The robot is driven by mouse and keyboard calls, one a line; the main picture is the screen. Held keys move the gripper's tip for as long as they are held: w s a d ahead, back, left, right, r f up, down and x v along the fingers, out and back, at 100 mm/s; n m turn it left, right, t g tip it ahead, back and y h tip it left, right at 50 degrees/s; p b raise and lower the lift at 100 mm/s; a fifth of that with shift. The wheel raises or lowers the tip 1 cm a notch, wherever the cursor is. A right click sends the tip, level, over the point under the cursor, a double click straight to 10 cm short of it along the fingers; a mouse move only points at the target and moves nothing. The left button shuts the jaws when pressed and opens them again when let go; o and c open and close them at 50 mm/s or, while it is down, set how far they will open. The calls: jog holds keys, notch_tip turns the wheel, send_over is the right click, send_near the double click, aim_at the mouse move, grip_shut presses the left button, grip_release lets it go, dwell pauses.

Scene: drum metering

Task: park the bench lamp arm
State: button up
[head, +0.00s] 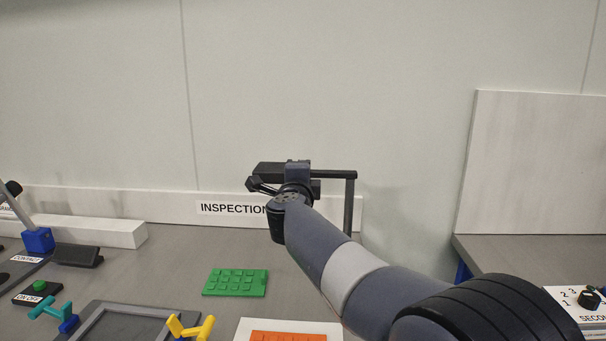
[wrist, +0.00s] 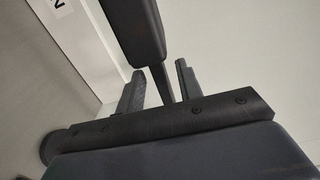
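The bench lamp has a dark upright post (head: 349,205) at the back of the bench, with a thin horizontal lamp arm (head: 335,174) reaching left from its top. A dark block at the arm's left end, apparently the lamp head (head: 267,169), is partly hidden by my wrist. In the wrist view the lamp head (wrist: 136,30) is large and close, and a thin dark bar runs from it between my fingers. My gripper (wrist: 158,68) is open, one finger on each side of the bar, with visible gaps. In the head view my gripper (head: 262,187) is just below the lamp head.
A white ledge with an INSPECTION label (head: 232,208) runs along the wall behind. A green keypad block (head: 236,282), an orange block (head: 288,336), a grey tray frame (head: 120,310) and teal and yellow handles lie on the bench. A white panel (head: 535,165) stands at right.

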jog(key=s, duration=0.7)
jog(key=shift+w, duration=0.15)
jog(key=w, duration=1)
jog(key=shift+w, duration=0.3)
jog(key=shift+s, duration=0.1)
